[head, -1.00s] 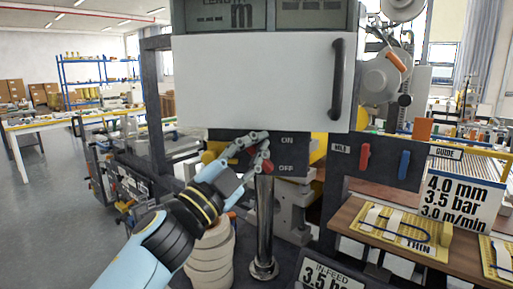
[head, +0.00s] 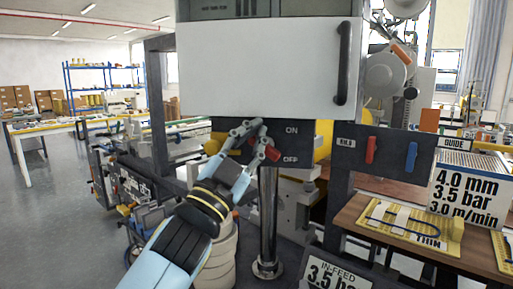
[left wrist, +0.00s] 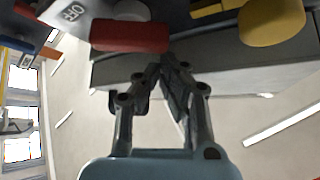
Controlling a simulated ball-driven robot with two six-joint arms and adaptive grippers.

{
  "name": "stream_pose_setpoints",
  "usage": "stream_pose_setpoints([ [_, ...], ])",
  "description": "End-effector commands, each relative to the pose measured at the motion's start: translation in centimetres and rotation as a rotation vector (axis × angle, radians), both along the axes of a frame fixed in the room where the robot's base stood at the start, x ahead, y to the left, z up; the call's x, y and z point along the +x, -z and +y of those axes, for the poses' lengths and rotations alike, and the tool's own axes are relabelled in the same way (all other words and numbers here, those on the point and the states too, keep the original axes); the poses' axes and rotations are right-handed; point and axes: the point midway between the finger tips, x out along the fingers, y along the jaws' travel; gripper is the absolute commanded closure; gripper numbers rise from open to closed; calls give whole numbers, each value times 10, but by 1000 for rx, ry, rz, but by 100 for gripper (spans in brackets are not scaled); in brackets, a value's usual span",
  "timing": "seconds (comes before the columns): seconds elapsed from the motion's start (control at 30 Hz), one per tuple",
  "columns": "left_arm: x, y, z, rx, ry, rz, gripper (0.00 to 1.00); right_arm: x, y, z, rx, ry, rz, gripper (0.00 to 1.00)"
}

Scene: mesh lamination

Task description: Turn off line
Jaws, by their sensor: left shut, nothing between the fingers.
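A dark switch panel (head: 292,145) with ON and OFF labels sits below the large white cover (head: 262,70). A red handle (head: 272,153) is on the panel, left of the OFF label. In the left wrist view the red handle (left wrist: 130,36) lies beside the OFF label (left wrist: 73,12), just beyond my fingertips. My left gripper (head: 258,138) is in front of the panel, shut and empty, its fingers close to the red handle. In the wrist view its fingertips (left wrist: 162,66) nearly meet; I cannot tell whether they touch the handle. My right gripper is not in view.
A metal post (head: 268,225) stands below the panel. Right of it are a red lever (head: 370,150) and a blue lever (head: 411,157). A wooden shelf (head: 355,215) carries a yellow board. Pale rolls (head: 218,262) stand behind my left arm.

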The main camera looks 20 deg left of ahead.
Motion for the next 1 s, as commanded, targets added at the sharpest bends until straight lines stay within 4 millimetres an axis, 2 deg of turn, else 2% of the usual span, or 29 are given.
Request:
stream_pose_setpoints([
  [0.03, 0, 6, 0, -66, 1, -9, 100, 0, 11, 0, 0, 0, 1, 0],
  [0.07, 0, 6, 1, -96, -1, -15, 100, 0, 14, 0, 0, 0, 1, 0],
  [0.2, -1, 5, 5, -78, -2, -14, 100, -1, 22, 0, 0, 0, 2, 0],
  [1.0, -2, 12, 14, -77, -1, -13, 100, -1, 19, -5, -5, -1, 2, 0],
])
